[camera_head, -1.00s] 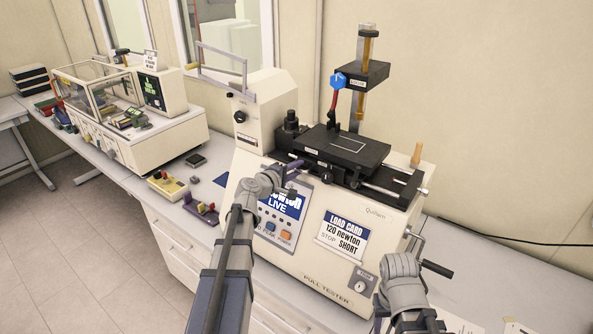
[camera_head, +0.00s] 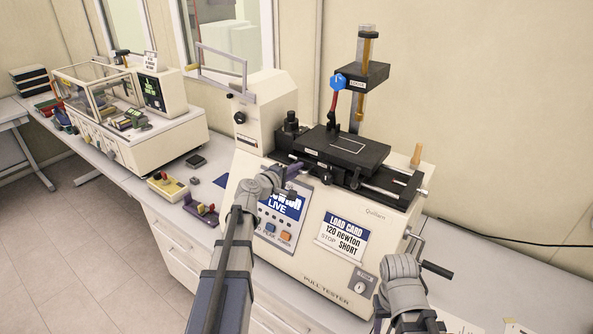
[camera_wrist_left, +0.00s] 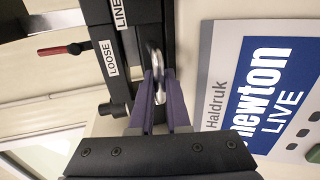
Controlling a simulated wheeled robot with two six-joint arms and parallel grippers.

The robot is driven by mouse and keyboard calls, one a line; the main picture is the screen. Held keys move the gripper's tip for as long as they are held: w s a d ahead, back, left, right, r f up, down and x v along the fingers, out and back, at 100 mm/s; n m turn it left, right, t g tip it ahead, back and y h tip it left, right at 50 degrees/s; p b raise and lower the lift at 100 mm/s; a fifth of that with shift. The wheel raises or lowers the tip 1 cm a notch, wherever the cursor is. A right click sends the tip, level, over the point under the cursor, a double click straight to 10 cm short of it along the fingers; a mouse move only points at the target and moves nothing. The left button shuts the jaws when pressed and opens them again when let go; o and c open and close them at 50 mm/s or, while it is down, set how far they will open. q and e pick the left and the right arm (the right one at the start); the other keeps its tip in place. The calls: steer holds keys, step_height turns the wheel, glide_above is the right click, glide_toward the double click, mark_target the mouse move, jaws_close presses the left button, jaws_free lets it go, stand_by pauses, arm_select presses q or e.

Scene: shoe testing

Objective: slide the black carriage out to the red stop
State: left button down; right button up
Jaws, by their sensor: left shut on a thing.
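The black carriage (camera_head: 345,150), a flat plate with a white outline on top, sits on the black rail (camera_head: 385,183) of the pull tester. My left gripper (camera_head: 299,166) is at the rail's near left side, by the carriage's front edge. In the left wrist view its purple fingers (camera_wrist_left: 160,100) are shut on a shiny metal lever (camera_wrist_left: 157,75) beside the LOOSE label (camera_wrist_left: 109,58). My right wrist (camera_head: 400,280) is low at the right, in front of the tester; its fingertips are hidden. I cannot pick out the red stop.
Another machine (camera_head: 135,110) stands at the back left. Small items lie on the bench between them.

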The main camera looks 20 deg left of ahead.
mark_target(318, 171)
arm_select(q)
steer(key=shift+d, duration=0.15)
stand_by(0.6)
steer(key=d, duration=0.1)
steer(key=s+d, duration=0.1)
steer(key=d, duration=0.3)
steer(key=shift+s, duration=0.35)
steer(key=shift+d, duration=0.3)
steer(key=shift+w+a, duration=0.1)
steer(key=c, duration=1.2)
jaws_free()
steer(key=shift+a, duration=0.3)
steer(key=shift+o, duration=0.2)
steer(key=shift+d, duration=0.1)
steer(key=p+v, duration=0.1)
steer(key=v, duration=0.6)
steer(key=shift+s+p, duration=0.35)
